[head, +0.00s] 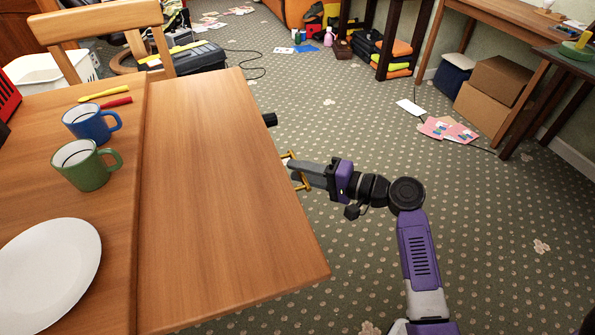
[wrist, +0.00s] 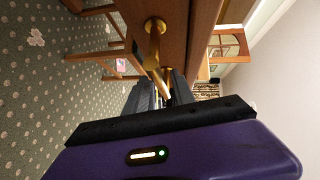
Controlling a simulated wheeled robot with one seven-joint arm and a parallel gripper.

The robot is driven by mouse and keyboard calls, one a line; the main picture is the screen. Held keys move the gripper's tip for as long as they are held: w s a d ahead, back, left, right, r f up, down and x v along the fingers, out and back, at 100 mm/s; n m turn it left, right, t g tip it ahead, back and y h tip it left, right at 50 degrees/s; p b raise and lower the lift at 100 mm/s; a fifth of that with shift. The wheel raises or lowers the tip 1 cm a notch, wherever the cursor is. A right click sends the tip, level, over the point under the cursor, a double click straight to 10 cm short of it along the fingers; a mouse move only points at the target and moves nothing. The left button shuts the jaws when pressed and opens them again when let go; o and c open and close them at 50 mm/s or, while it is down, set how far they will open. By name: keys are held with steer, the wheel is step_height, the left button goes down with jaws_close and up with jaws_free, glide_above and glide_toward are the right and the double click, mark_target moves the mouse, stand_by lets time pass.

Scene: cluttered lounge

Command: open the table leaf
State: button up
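The table leaf (head: 205,180) is a plain wooden panel on the right side of the wooden table (head: 35,180), joined along a straight seam. In the head view it looks about level with the tabletop. A brass handle (head: 303,184) sits at the leaf's right edge; it also shows large in the wrist view (wrist: 154,42), mounted on the wood. My gripper (head: 293,171) is at this handle, with brass showing on both sides of it. In the wrist view my fingers (wrist: 160,92) lie on either side of the brass bar and appear closed on it.
A blue mug (head: 88,124), a green mug (head: 86,168) and a white plate (head: 48,268) stand on the tabletop; the leaf is bare. A chair (head: 95,22) is behind the table. The carpet (head: 480,240) right of my arm is clear, with boxes (head: 490,105) farther back.

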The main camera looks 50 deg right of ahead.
steer(key=shift+a, duration=0.1)
steer(key=p+v, duration=0.1)
steer(key=v, duration=0.6)
steer(key=shift+s+p, duration=0.3)
steer(key=shift+s, duration=0.05)
steer(key=shift+r, duration=0.1)
stand_by(0.4)
